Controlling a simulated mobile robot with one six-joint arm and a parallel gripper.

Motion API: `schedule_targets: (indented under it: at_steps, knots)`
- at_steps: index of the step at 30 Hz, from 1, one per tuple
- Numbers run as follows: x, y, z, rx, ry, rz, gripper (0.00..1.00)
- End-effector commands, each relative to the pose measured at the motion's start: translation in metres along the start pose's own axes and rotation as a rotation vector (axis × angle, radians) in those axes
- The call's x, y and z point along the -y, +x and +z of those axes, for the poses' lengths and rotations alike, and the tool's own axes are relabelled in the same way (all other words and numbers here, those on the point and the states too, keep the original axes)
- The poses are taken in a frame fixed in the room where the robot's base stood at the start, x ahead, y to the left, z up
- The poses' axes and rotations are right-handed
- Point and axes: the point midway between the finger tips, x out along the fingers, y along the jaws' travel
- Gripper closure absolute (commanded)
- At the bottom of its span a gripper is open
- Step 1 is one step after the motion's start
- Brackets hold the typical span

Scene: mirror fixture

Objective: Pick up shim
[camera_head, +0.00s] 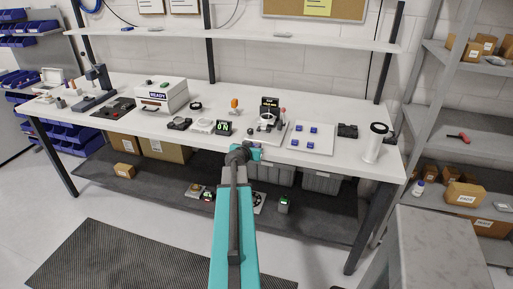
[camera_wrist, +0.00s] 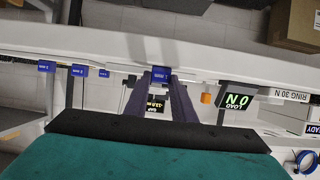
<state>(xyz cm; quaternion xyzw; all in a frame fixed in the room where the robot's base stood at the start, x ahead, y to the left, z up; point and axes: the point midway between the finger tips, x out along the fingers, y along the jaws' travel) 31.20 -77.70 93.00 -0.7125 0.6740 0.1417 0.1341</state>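My gripper (camera_wrist: 160,82) has its two dark fingers closing in on a small blue shim (camera_wrist: 160,75) with a white label, which sits between the tips in the wrist view. It appears larger than two other blue labelled shims, a nearer one (camera_wrist: 79,71) and a farther one (camera_wrist: 46,66), to its left. In the head view my gripper (camera_head: 254,151) is at the front edge of the bench, left of a white tray (camera_head: 322,148). Blue shims (camera_head: 299,128) lie apart on that tray. The held shim is not clear in the head view.
A white cylinder (camera_head: 373,146) stands at the bench's right end. A grey stand (camera_head: 437,240) is at the lower right.

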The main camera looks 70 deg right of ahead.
Motion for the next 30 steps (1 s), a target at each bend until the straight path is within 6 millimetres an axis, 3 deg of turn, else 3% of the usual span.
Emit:
schedule_targets:
  at_steps: [3, 17, 24, 30]
  knots:
    - [0.000, 0.000, 0.000, 0.000, 0.000, 0.000, 0.98]
    - [0.001, -0.004, -0.009, 0.000, 0.000, -0.001, 0.98]
    - [0.004, -0.016, -0.034, -0.001, -0.001, -0.005, 0.98]
    - [0.003, -0.036, -0.023, -0.001, -0.003, -0.008, 0.98]
